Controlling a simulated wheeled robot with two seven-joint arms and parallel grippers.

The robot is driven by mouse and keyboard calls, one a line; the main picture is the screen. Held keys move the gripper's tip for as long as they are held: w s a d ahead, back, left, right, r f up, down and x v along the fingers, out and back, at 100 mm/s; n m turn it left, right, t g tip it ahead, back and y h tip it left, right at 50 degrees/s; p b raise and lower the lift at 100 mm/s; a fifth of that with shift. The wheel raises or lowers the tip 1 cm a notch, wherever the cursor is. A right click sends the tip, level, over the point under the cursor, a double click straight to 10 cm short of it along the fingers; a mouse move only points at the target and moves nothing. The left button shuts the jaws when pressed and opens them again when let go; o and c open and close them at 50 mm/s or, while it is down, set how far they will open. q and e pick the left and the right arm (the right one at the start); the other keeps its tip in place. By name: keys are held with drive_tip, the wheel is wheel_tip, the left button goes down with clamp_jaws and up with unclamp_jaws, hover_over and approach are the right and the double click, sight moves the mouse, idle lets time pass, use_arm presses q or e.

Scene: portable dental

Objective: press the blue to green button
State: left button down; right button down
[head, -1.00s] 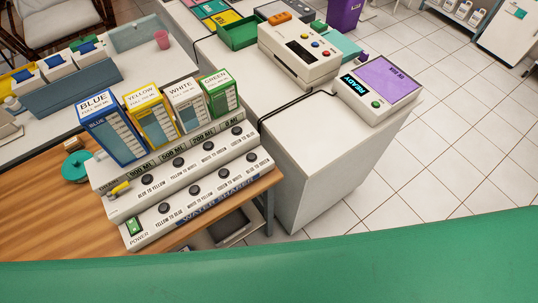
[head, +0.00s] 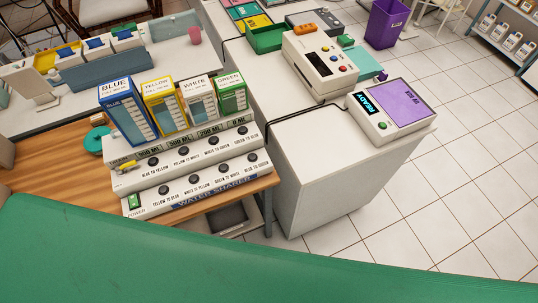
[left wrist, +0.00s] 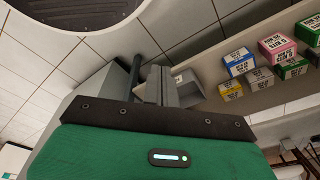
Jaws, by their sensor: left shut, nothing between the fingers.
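The white water sharer panel (head: 205,178) stands on the wooden table with two stepped rows of black buttons. The blue to green button (head: 252,158) appears to be the rightmost of the lower row; its label is small. The blue (head: 127,110), yellow (head: 163,108), white (head: 198,100) and green (head: 231,95) containers stand behind the panel. No gripper shows in the head view, and nothing touches the buttons. My left gripper (left wrist: 155,80) shows in the left wrist view, shut and empty, away from the panel. My right gripper is in neither view.
A white cabinet (head: 330,165) right of the table carries a device (head: 395,108) with a purple top and READY screen. Behind it is another white device (head: 320,62). The left wrist view shows small boxes (left wrist: 275,48) on a shelf. Tiled floor (head: 470,170) is clear at right.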

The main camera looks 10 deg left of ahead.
use_arm(q)
drive_tip(key=w+d+r+t+p, duration=0.15)
drive_tip(key=w+r, duration=0.25)
drive_tip(key=r, duration=0.7)
drive_tip(key=w+d+r+h+p, duration=0.1)
drive_tip(key=w+d+r+p, duration=0.2)
drive_tip(key=r, duration=0.8)
drive_tip(key=w+r+p, duration=0.2)
drive_tip(key=w+r, duration=0.3)
drive_tip(key=r, duration=0.7)
drive_tip(key=w+d+r+n+t+h+p, duration=0.1)
drive_tip(key=w+d+r+n+t+h, duration=0.2)
drive_tip(key=w+d+r, duration=0.45)
drive_tip(key=w+d+r+n+g+h, duration=0.2)
drive_tip(key=w+d+n+h, duration=0.15)
drive_tip(key=w+n, duration=0.2)
drive_tip(key=w+a+f+n+t, duration=0.1)
drive_tip(key=w+a+f+n, duration=0.1)
drive_tip(key=w+a+n, duration=0.6)
drive_tip(key=w+n, duration=0.2)
drive_tip(key=shift+w+f+p, duration=0.35)
drive_tip(key=shift+w, duration=0.05)
drive_tip(key=shift+d+n+t+y, duration=0.1)
drive_tip(key=shift+n+t+y, duration=0.15)
